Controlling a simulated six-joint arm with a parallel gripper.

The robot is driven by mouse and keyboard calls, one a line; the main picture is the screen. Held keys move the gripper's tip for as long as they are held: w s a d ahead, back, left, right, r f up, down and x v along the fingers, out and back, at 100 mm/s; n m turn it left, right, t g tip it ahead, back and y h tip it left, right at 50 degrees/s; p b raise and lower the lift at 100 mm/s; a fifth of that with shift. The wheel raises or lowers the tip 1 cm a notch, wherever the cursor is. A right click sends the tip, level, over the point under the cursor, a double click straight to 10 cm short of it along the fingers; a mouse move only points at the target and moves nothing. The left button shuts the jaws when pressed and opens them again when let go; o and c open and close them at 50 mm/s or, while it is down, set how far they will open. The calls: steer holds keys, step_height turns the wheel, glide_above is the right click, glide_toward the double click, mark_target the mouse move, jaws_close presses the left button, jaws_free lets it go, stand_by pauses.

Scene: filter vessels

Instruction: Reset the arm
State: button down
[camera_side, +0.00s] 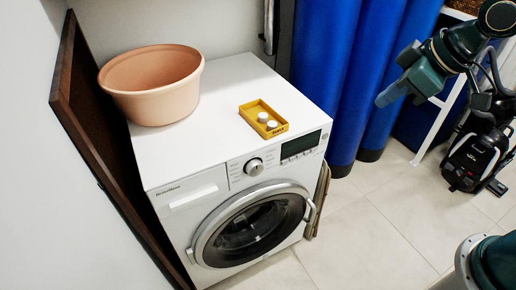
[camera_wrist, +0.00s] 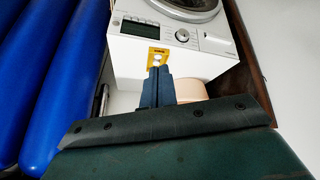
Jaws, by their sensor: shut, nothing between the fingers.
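My gripper (camera_side: 391,95) is in the air at the upper right of the side view, to the right of the washing machine and well apart from it. Its fingers are together with nothing between them. The fingers also show in the wrist view (camera_wrist: 157,72), pointing toward the machine. The white washing machine (camera_side: 225,85) has a yellow tray (camera_side: 285,127) on its top. The tray holds two small white round pieces (camera_side: 267,120). The tray shows in the wrist view (camera_wrist: 158,50), just beyond my fingertips in the picture.
A pinkish-orange basin (camera_side: 150,88) stands on the machine's back left. Tall blue cylinders (camera_side: 325,55) stand behind and right of the machine. A dark brown panel (camera_side: 90,130) leans at the left. A black vacuum cleaner (camera_side: 470,160) stands at the right. Tiled floor (camera_side: 370,230) is clear in front.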

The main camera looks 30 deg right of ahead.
steer(key=s+d+r+m, duration=0.1)
steer(key=s+d+m, duration=0.1)
steer(key=s, duration=0.5)
steer(key=s+d+r+m+h, duration=0.1)
steer(key=s+d+m, duration=0.2)
steer(key=s+d, duration=0.2)
steer(key=s, duration=0.2)
steer(key=shift+s+m, duration=0.3)
steer(key=shift+s, duration=0.05)
steer(key=shift+d, duration=0.1)
